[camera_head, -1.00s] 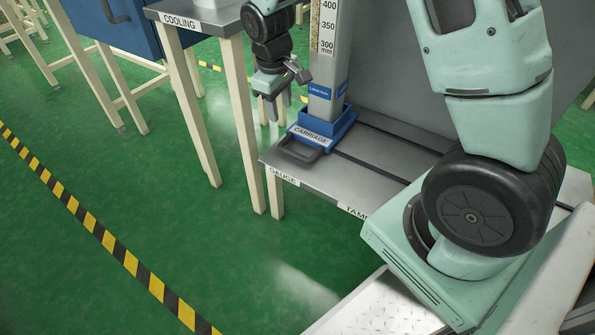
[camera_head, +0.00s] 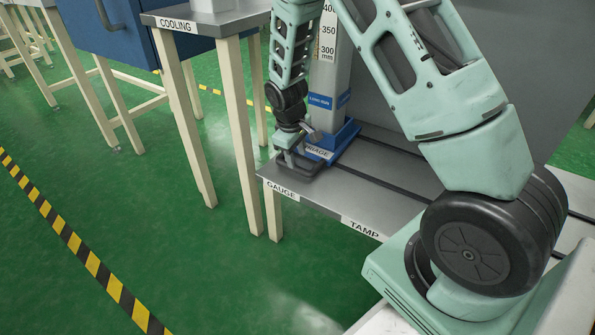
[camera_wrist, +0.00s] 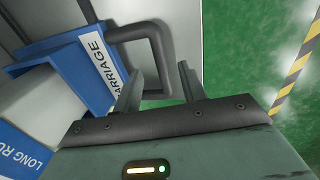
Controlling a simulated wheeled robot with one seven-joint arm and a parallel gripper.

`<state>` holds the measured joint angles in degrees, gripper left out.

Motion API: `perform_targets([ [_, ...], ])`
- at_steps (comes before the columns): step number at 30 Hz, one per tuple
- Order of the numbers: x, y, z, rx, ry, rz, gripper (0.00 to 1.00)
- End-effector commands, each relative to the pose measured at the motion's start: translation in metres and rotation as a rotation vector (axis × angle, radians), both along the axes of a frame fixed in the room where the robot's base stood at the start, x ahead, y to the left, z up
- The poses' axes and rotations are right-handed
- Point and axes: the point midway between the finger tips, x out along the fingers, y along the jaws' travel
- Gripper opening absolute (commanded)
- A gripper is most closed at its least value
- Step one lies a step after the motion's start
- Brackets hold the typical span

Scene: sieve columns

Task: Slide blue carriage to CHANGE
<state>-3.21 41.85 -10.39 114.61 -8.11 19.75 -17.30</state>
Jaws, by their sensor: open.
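The blue carriage (camera_head: 343,140) sits on the grey bench at the foot of a tall measuring column (camera_head: 327,80), near the GAUGE label (camera_head: 281,190). It carries a CARRIAGE label, partly covered by my gripper in the head view. Its dark loop handle (camera_head: 300,169) sticks out toward the bench's front edge. My gripper (camera_head: 289,160) is down at this handle. In the wrist view, the carriage (camera_wrist: 82,68) is at upper left, and the open fingers of my gripper (camera_wrist: 158,65) stand on either side of the handle's outer bar (camera_wrist: 157,45). I cannot tell if they touch it.
Dark slots (camera_head: 400,175) run along the bench top. A TAMP label (camera_head: 363,229) is on its front edge, right of GAUGE. A grey panel (camera_head: 400,90) stands behind. The COOLING table (camera_head: 225,20) is at left, with green floor (camera_head: 130,210) in front.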

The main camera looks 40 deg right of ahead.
Motion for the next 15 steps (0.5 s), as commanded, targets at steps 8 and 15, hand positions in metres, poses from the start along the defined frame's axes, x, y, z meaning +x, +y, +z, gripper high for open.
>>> perform_targets([
  [8,0.003,-0.007,-0.042,0.000,-0.001,0.001,0.41],
  [15,0.004,-0.008,-0.048,0.000,-0.001,0.001,0.41],
])
